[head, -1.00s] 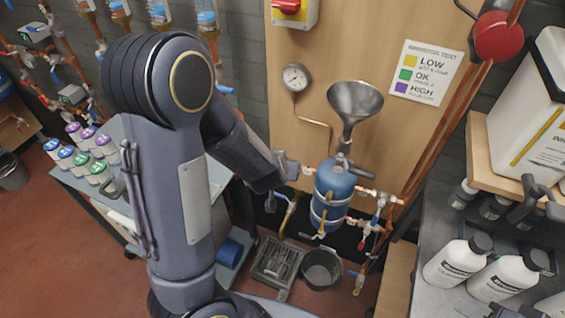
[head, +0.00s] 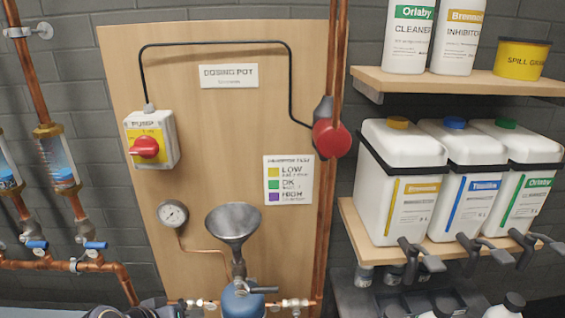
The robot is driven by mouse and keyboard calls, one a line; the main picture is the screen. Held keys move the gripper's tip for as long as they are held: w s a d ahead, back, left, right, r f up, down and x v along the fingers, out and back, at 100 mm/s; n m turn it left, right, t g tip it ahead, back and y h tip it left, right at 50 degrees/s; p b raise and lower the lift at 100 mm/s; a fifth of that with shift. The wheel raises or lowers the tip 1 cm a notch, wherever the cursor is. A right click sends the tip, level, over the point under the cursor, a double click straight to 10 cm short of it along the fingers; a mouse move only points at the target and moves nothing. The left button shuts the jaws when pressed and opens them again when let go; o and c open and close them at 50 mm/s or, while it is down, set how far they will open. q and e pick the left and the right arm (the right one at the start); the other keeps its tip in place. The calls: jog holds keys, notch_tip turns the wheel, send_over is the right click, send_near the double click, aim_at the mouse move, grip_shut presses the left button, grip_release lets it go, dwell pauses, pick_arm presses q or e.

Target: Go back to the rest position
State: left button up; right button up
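Neither of my grippers is in view. Only a small dark part, likely of my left arm, shows at the bottom edge, left of the blue dosing pot (head: 243,300). The steel funnel (head: 232,224) stands upright above the pot, with nothing of mine touching it. The rest of my arms is hidden below the frame.
A wooden board (head: 235,125) carries a pump switch (head: 150,140), a gauge (head: 172,214) and a test chart (head: 288,180). At right, a lower shelf (head: 350,218) holds three white canisters with taps. An upper shelf (head: 450,82) holds bottles and a yellow tub (head: 521,60).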

pick_arm(q)
jog(key=s+r+g, duration=0.2)
jog(key=s, duration=1.4)
jog(key=shift+a+r+m+b, duration=0.2)
jog(key=shift+a+m+b, duration=0.05)
jog(key=shift+m+b, duration=0.15)
jog(key=shift+g, duration=0.3)
